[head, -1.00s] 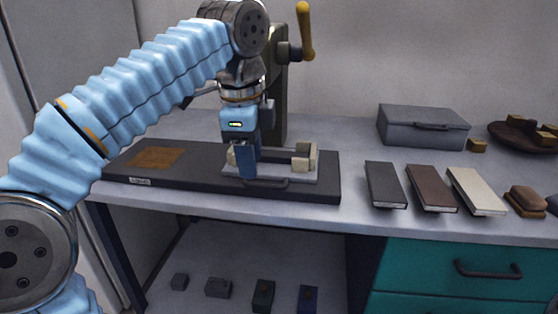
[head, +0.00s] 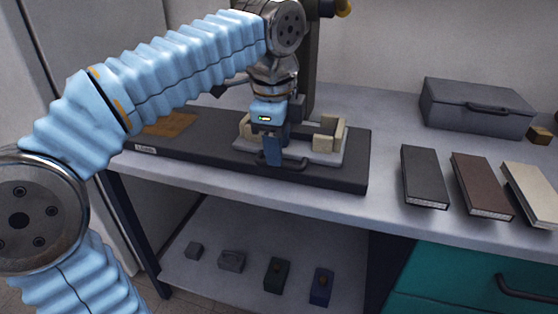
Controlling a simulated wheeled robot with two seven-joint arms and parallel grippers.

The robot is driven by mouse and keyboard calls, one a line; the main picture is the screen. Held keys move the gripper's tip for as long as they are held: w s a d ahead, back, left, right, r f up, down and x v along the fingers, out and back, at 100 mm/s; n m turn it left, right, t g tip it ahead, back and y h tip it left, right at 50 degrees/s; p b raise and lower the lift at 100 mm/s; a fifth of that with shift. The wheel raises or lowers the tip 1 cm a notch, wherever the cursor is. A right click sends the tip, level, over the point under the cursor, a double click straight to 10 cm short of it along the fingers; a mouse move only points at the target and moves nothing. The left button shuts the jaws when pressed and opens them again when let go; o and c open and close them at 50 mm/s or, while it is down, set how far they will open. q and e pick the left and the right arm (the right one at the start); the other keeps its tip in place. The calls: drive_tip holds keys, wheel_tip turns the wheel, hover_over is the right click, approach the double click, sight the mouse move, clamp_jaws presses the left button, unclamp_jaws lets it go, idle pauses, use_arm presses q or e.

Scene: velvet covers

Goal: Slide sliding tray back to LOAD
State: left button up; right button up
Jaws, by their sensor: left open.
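The sliding tray (head: 322,156) is a light grey plate with cream blocks on it and a dark bar handle (head: 295,164) at its front. It sits toward the right end of a long dark base (head: 215,150). The base has a small white label, seemingly reading LOADING, and a brown patch (head: 172,125) at its left end. My left gripper (head: 272,164) is open and points down at the tray's front edge, just left of the handle's middle. Its blue finger hides part of the tray. Whether it touches the handle, I cannot tell. My right gripper is out of view.
A dark upright press column (head: 312,80) with a yellow-knobbed lever stands behind the tray. A grey case (head: 478,107) and several books, including a black one (head: 424,175), lie to the right. Small blocks sit on the shelf below. The base top left of the tray looks clear.

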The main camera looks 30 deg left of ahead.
use_arm(q)
drive_tip(key=shift+w+f, duration=0.15)
drive_tip(key=shift+f, duration=0.65)
drive_tip(key=shift+w+f, duration=0.1)
drive_tip(key=shift+f, duration=0.7)
drive_tip(key=shift+c, duration=0.5)
clamp_jaws()
